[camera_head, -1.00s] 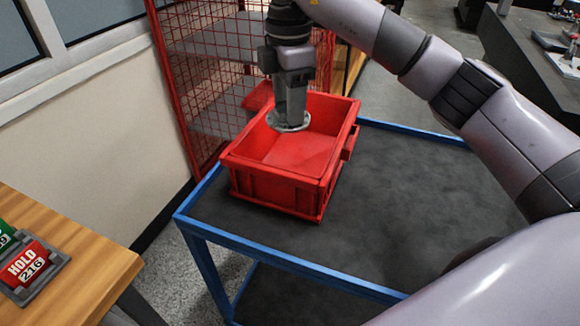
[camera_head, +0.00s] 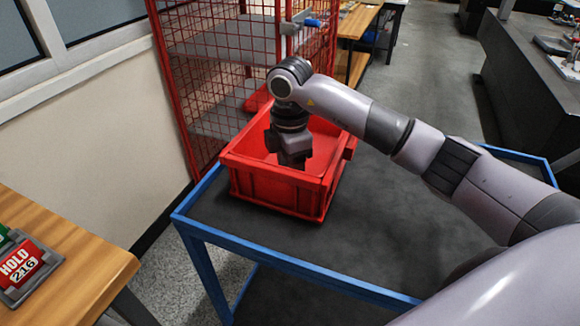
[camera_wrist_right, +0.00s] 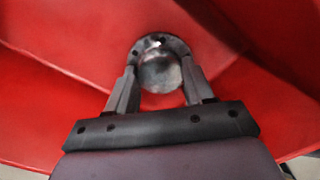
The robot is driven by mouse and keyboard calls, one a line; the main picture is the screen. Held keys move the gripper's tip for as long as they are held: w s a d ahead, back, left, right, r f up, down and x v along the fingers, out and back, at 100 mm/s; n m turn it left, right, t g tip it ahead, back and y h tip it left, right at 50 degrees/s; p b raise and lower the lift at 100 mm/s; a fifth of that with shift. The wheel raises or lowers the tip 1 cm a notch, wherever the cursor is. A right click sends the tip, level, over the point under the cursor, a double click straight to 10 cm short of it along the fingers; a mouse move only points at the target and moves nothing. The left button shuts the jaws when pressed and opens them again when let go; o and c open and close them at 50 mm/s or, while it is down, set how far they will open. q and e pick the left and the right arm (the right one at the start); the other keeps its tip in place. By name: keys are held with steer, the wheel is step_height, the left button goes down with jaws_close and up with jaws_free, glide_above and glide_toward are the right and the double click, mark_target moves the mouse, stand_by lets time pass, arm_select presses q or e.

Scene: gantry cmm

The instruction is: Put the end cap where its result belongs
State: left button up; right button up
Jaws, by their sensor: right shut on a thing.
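My right gripper (camera_wrist_right: 160,88) is shut on the end cap (camera_wrist_right: 160,70), a round grey metal part with a flange and small holes, seen in the right wrist view. In the head view my right arm reaches down into the red bin (camera_head: 262,193), which stands on a cart. There the wrist hides the fingers and the end cap. The red bin's inside (camera_wrist_right: 60,100) fills the wrist view around the cap; I cannot tell whether the cap touches the floor of the bin. My left gripper is not in view.
The blue-framed cart (camera_head: 290,268) has a dark top, clear in front of the bin. A red mesh cage (camera_head: 200,80) stands behind it. A wooden table (camera_head: 85,245) at left holds a red sign (camera_head: 22,264) reading HOLD 216.

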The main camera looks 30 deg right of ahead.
steer(key=shift+f, duration=0.15)
steer(key=o, duration=1.2)
step_height(320, 180, up, 12)
steer(key=shift+r+p, duration=0.25)
steer(key=shift+p, duration=0.2)
